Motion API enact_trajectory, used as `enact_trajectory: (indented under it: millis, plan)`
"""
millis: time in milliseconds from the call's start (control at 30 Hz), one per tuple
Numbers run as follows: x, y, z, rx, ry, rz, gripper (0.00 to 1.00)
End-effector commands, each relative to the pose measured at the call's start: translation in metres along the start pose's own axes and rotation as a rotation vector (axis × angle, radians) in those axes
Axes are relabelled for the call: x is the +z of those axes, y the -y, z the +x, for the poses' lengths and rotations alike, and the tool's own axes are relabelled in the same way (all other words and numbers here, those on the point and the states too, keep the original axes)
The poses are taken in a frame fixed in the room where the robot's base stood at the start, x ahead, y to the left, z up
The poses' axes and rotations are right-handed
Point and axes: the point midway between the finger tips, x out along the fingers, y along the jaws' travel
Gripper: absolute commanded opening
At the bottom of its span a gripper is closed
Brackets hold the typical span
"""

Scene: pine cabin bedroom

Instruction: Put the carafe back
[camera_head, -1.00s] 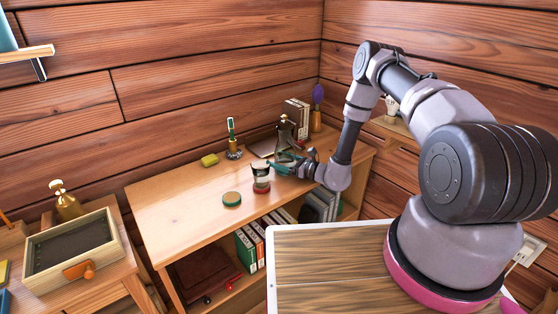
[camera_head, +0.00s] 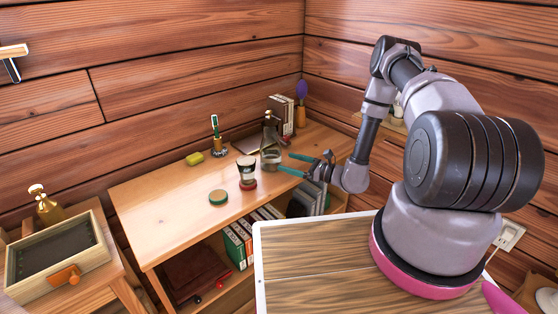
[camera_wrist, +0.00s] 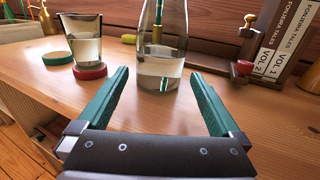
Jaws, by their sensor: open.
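A glass (camera_head: 246,171) stands on a red coaster (camera_head: 248,185) left of the carafe.
A green coaster (camera_head: 218,197), a yellow sponge-like block (camera_head: 194,158) and a pen holder (camera_head: 219,147) are on the desk (camera_head: 160,210). Books (camera_head: 282,113) with a bookend stand behind the carafe. The desk's left front is clear. An open drawer box (camera_head: 58,258) sits at left.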

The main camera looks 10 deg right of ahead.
Motion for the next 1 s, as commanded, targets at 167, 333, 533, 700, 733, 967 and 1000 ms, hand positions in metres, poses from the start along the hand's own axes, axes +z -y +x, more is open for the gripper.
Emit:
enact_trajectory:
  millis: [167, 333, 533, 700, 733, 967, 1000]
  plan:
    - [0.000, 0.000, -0.011, 0.000, 0.000, 0.000, 1.00]
    - [0.007, 0.000, -0.010, 0.015, 0.002, -0.011, 1.00]
    - [0.076, -0.004, 0.001, 0.181, 0.000, -0.128, 1.00]
    - [0.148, -0.022, 0.003, 0.376, -0.035, -0.270, 1.00]
    - [0.159, -0.026, 0.003, 0.406, -0.042, -0.296, 1.00]
    - [0.248, -0.063, -0.017, 0.654, -0.154, -0.542, 1.00]
    - [0.262, -0.070, -0.023, 0.693, -0.180, -0.590, 1.00]
